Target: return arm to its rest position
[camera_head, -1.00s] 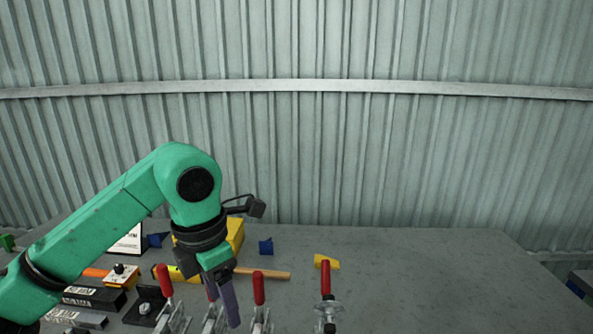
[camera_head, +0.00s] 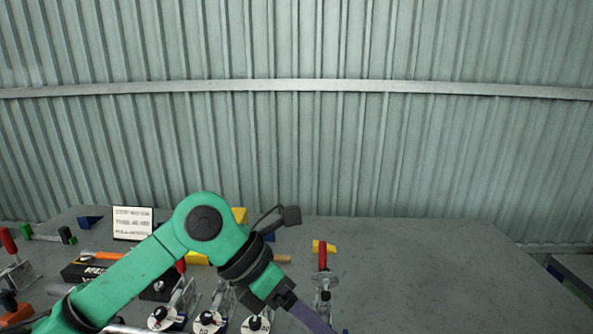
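My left arm (camera_head: 131,282) is green and comes in from the lower left. It bends at a joint with a black round cap, then slopes down to the right. My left gripper (camera_head: 316,322) has purple fingers pointing down and to the right, cut by the bottom edge. They overlap in this view, so I cannot tell if they are apart or together, and I see nothing held. My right gripper and arm are not in view.
Toggle clamps, one with a red handle (camera_head: 323,256), stand along the near grey table (camera_head: 430,270). The table's right side is clear. A corrugated wall (camera_head: 400,150) stands behind.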

